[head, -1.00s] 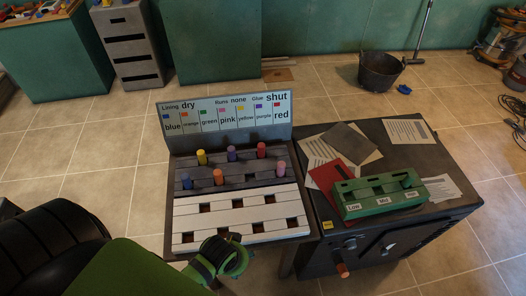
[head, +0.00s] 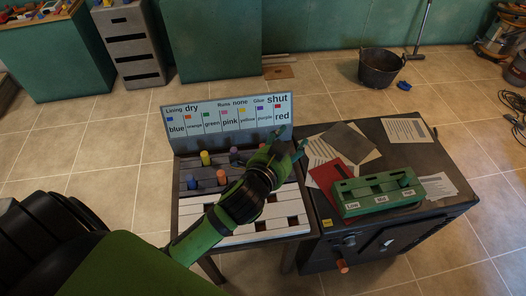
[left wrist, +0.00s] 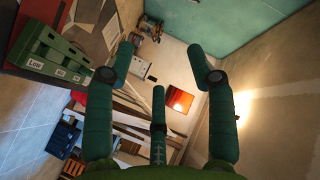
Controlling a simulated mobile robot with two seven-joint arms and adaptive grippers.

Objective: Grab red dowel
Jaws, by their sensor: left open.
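The dark pegboard (head: 192,177) stands on a small table, with yellow (head: 205,158), purple (head: 234,154), blue (head: 192,183) and orange (head: 222,177) dowels upright in it. My left gripper (head: 291,147) is over the right part of this board, its fingers spread and empty. The red dowel's place at the back right of the board is largely covered by my gripper, so I cannot clearly make the dowel out. The pink dowel is hidden too. In the left wrist view my three fingers (left wrist: 162,75) are apart with nothing between them. My right gripper does not show.
A label panel (head: 228,117) rises behind the pegboard. A white slatted board (head: 222,235) with empty holes lies in front. To the right, a dark cabinet (head: 440,213) carries a green block (head: 375,203), papers and a red folder (head: 325,176). A bucket (head: 381,70) stands on the floor.

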